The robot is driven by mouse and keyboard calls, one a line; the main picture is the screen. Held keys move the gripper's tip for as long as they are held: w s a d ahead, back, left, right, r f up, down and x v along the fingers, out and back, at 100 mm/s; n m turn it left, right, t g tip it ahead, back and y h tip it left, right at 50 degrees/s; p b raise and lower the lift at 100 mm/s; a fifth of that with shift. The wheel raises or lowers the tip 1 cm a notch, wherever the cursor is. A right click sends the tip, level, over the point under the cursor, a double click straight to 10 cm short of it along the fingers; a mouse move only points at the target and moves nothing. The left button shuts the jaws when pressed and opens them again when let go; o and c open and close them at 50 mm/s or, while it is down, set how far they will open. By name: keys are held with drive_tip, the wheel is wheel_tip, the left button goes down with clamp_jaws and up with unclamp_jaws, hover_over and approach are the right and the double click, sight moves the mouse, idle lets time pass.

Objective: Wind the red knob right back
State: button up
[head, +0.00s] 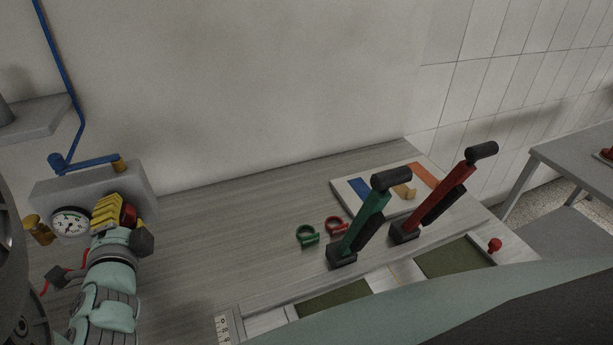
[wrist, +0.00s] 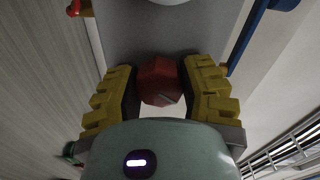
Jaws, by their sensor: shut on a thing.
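The red knob (wrist: 160,82) sits on the face of a grey box (head: 85,192) at the left of the bench. My gripper (wrist: 160,90) has its yellow, black-padded fingers on either side of the knob, closed on it. In the head view my gripper (head: 118,212) covers most of the knob (head: 129,214), and only a red part shows beside the yellow fingers. How far the knob is turned cannot be told.
A dial gauge (head: 70,222) and a brass fitting (head: 38,229) are left of my gripper. A blue lever (head: 88,163) lies above the box. A green-handled lever (head: 365,222) and a red-handled lever (head: 440,198) stand at the right.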

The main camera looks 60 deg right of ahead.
drive_tip(key=n, duration=0.4)
drive_tip(key=shift+a+f+n, duration=0.15)
drive_tip(key=shift+f+n, duration=0.1)
drive_tip(key=shift+n, duration=0.15)
idle(0.4)
drive_tip(key=o, duration=1.2)
drive_tip(key=shift+r, duration=0.15)
drive_tip(key=shift+o, duration=0.2)
